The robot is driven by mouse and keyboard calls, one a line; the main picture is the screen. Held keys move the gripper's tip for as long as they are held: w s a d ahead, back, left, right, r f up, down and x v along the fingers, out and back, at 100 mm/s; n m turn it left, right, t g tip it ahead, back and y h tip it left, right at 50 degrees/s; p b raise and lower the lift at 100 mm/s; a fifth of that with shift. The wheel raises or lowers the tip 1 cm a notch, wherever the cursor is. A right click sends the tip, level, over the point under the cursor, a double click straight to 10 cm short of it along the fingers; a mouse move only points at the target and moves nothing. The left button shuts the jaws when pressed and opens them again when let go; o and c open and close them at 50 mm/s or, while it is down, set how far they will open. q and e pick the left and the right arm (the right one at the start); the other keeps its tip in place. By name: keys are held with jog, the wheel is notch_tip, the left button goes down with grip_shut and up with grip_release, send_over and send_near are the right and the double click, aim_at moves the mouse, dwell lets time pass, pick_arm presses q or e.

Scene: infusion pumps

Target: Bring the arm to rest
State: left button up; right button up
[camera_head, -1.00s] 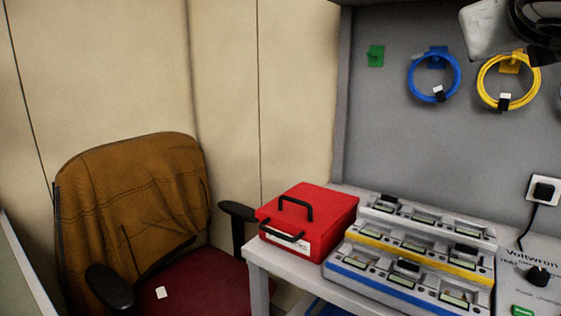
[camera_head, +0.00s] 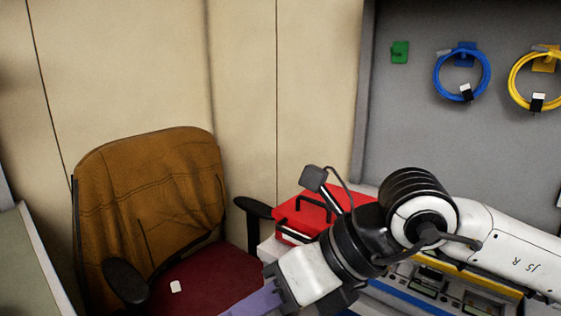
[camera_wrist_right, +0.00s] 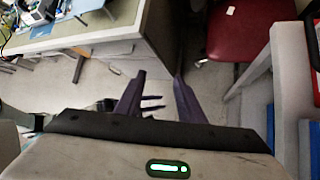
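My right arm comes in from the right in the head view, across the front of the bench. My right gripper (camera_head: 252,303) is at the bottom edge there, its purple fingers partly cut off by the frame. In the right wrist view the two fingers of the right gripper (camera_wrist_right: 159,75) stand apart with nothing between them, over the floor. My left gripper is outside the head view.
A red box (camera_head: 297,211) and a rack of pumps (camera_head: 470,289) are partly hidden behind my right arm. An office chair (camera_head: 150,200) with a brown jacket stands left of the bench. Blue (camera_head: 462,75) and yellow (camera_head: 537,80) cable coils hang on the grey panel.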

jog(key=s+a+r+m+g+y, duration=0.45)
jog(key=a+r+m+y, duration=0.2)
jog(key=y, duration=0.55)
jog(key=w+d+f+m+t+h, duration=0.1)
jog(key=w+d+f+m+t, duration=0.2)
jog(key=m+t, duration=0.5)
jog(key=w+d+m+t, duration=0.4)
jog(key=w+m+t, duration=0.2)
jog(key=m+t, duration=0.2)
jog(key=w+d+f+m+t+h, duration=0.4)
jog(key=d+f+m+h, duration=0.2)
jog(key=f+m+h, duration=0.35)
jog(key=s+d+f+m+g+h, duration=0.1)
jog(key=s+d+f+m+h, duration=0.2)
jog(key=f, duration=0.6)
jog(key=s+d+f+m+g+h, duration=0.2)
jog(key=d+f+m, duration=0.25)
jog(key=f, duration=0.55)
jog(key=s+d+f+m+g+h, duration=0.1)
jog(key=s+d+f+g, duration=0.1)
jog(key=s+f, duration=0.5)
jog(key=s+d+f+m+g+h, duration=0.1)
jog(key=s+d+f+m+g, duration=0.1)
jog(key=s+f, duration=0.5)
jog(key=shift+s+d+f+g+h+p, duration=0.3)
jog(key=shift+d+f+g+h, duration=0.05)
jog(key=shift+d+f+g, duration=0.45)
